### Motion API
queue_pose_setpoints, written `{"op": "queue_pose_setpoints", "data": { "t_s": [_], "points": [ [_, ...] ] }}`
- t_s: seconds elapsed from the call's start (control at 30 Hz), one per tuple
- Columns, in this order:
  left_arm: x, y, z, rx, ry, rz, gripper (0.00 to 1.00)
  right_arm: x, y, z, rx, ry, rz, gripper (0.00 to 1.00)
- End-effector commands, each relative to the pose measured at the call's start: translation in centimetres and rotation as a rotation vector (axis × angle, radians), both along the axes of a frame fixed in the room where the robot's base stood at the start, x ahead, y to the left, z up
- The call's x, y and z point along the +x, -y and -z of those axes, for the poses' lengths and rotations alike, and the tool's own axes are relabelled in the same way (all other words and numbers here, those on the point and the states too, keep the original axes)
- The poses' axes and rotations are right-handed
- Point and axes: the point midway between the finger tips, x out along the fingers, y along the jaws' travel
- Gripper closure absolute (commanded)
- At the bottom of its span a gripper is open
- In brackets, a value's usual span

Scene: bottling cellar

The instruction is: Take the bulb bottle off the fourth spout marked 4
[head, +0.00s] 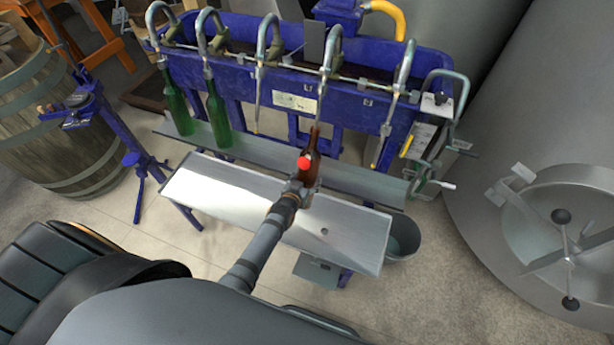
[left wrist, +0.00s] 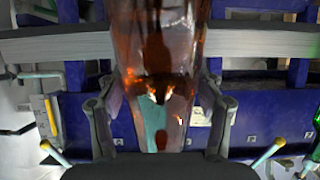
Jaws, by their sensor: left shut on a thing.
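A brown bulb bottle (head: 311,168) with a round red mark stands roughly upright under the fourth spout from the left (head: 329,70). Its mouth is close to the spout's tip; I cannot tell whether the tip is still inside the neck. My left gripper (head: 301,188) is shut on the bottle's lower body. In the left wrist view the fingers (left wrist: 160,112) press on both sides of the reddish-brown, see-through glass (left wrist: 158,45). The number 4 cannot be read. My right gripper is not in view.
Green bottles (head: 176,104) (head: 218,116) stand under the first two spouts. The third and fifth spouts are empty. A bare metal tray (head: 345,232) lies in front of the blue filler (head: 235,35). A bucket (head: 404,240) stands right; a barrel (head: 50,130) stands left.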

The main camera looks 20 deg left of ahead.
Motion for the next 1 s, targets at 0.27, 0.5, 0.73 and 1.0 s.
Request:
{"op": "queue_pose_setpoints", "data": {
  "t_s": [0.27, 0.5, 0.73, 1.0],
  "points": [
    [-0.5, 0.0, 1.3, 0.0, 0.009, 0.0, 0.96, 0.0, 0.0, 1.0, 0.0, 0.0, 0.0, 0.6],
    [-1.1, 0.0, 2.6, 0.001, 0.008, 0.0, 0.96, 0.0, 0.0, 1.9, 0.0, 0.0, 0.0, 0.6],
    [-1.6, 0.0, 3.8, 0.001, 0.01, 0.0, 0.96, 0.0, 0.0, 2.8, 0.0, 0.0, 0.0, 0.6],
    [-2.3, 0.0, 5.3, 0.0, 0.009, 0.0, 0.96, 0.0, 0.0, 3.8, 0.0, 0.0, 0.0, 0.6]
  ]
}}
